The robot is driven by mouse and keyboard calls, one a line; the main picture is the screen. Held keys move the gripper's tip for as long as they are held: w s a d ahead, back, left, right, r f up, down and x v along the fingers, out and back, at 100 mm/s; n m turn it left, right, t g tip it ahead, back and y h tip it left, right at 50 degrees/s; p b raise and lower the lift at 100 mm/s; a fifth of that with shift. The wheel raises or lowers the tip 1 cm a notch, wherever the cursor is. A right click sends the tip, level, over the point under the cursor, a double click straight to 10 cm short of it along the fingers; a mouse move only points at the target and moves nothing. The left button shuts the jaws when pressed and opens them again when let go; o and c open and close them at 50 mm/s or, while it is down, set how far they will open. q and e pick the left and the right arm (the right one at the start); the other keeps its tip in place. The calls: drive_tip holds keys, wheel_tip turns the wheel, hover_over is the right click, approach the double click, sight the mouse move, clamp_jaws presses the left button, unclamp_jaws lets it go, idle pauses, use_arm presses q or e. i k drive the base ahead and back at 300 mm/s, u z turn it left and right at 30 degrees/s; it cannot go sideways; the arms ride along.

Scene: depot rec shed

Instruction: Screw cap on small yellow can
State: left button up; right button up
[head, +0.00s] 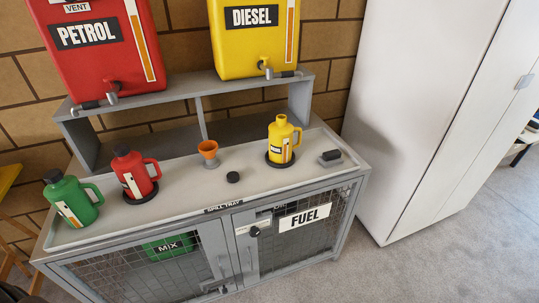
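The small yellow can (281,141) stands upright on a black round base on the spill tray, right of the middle, in the head view. Its neck shows yellow at the top, with no black cap on it. A loose black cap (233,178) lies on the tray to the left of the can, apart from it. Neither of my grippers shows in this view.
A red can (131,170), a green can (68,205) and an orange funnel (208,150) stand on the spill tray (196,194). A small dark block (330,156) lies right of the yellow can. Petrol (95,60) and diesel (250,52) tanks sit above.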

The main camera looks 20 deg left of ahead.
sight(281, 133)
drive_tip(key=k, duration=0.5)
drive_tip(key=z, duration=1.65)
drive_tip(key=i, duration=1.45)
drive_tip(key=u, duration=2.3)
